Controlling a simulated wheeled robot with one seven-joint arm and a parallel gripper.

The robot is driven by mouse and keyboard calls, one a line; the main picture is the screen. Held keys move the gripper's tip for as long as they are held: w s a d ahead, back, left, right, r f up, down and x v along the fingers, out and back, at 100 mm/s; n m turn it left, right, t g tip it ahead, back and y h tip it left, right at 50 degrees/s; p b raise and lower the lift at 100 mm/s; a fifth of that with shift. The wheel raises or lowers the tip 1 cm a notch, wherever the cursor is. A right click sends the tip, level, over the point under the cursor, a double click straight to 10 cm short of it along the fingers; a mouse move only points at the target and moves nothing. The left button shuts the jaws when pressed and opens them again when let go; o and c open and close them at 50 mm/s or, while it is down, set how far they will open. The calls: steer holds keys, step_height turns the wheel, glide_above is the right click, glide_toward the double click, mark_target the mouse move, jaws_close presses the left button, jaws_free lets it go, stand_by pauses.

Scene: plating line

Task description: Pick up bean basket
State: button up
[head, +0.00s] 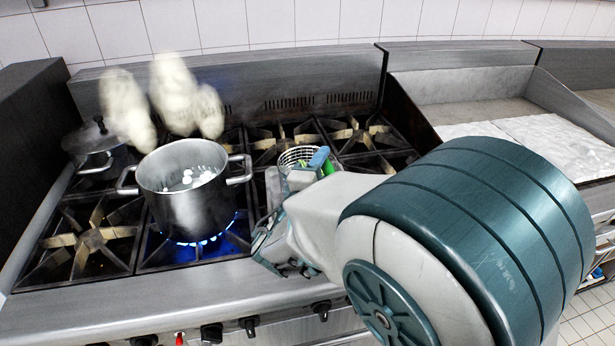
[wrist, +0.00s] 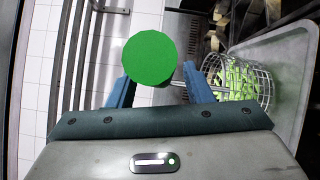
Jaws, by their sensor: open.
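The bean basket is a round wire basket holding green beans; its mesh (head: 297,155) shows beyond my gripper in the head view. In the wrist view the basket (wrist: 262,88) lies at right, with a thin metal rod leading toward its green handle (wrist: 150,57). The handle's round end faces the camera and appears between my two blue fingers. My gripper (wrist: 160,78) is open, with a gap on the right side of the handle; contact on the left cannot be told. In the head view my gripper (head: 318,158) is beside the green handle (head: 328,167), partly hidden by my arm.
A steel pot (head: 185,205) with white pieces stands over a lit blue flame, left of my gripper. Blurred pale shapes (head: 172,92) hang above the stove. A grey tray (wrist: 296,60) lies under the basket.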

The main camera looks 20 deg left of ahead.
steer(key=shift+w, duration=0.45)
steer(key=shift+c, duration=0.4)
jaws_close()
steer(key=shift+r, duration=0.1)
steer(key=shift+r, duration=0.1)
